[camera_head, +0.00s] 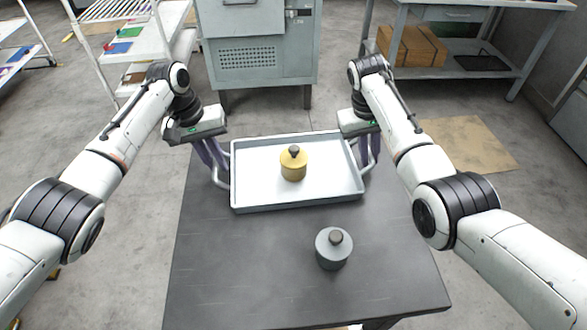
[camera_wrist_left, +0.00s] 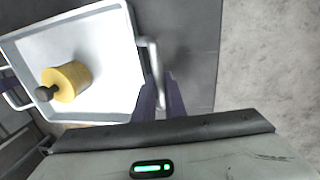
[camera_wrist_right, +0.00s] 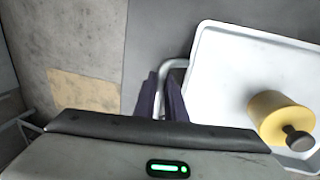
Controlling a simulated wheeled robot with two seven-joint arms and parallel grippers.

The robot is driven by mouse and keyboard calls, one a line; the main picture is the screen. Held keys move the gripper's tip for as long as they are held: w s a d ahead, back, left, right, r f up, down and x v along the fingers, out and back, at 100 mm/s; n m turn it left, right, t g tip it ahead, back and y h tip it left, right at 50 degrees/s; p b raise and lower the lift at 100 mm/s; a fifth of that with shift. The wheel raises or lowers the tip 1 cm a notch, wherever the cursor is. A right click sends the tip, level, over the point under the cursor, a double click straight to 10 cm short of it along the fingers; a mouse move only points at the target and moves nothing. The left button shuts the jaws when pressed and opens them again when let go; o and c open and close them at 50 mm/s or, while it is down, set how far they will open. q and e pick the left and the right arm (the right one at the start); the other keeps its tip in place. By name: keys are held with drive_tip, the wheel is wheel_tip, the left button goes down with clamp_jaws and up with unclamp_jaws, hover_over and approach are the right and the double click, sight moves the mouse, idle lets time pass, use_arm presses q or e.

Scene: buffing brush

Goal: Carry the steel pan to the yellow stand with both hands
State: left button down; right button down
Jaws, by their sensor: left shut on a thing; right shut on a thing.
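The steel pan (camera_head: 250,201) is a shallow light-grey rectangular tray with a bar handle at each end, at the far end of the dark table. It looks level; I cannot tell whether it touches the tabletop. A yellow cylinder with a dark knob (camera_head: 293,167) stands inside it. My left gripper (camera_head: 222,172) is shut on the pan's left handle, also in the left wrist view (camera_wrist_left: 153,75). My right gripper (camera_head: 368,160) is shut on its right handle, also in the right wrist view (camera_wrist_right: 172,80). I cannot make out a yellow stand.
A grey knobbed cylinder (camera_head: 333,250) stands on the dark table (camera_head: 240,265), nearer than the pan. A grey cabinet (camera_head: 261,60) stands beyond the table. A white shelf rack (camera_head: 135,50) is at back left, a workbench with boxes (camera_head: 410,48) at back right. Floor shows on both sides.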

use_arm(q)
drive_tip(key=shift+w+r, duration=0.1)
drive_tip(key=shift+r, duration=0.1)
use_arm(e)
drive_tip(key=shift+w+r, duration=0.1)
drive_tip(key=shift+r, duration=0.15)
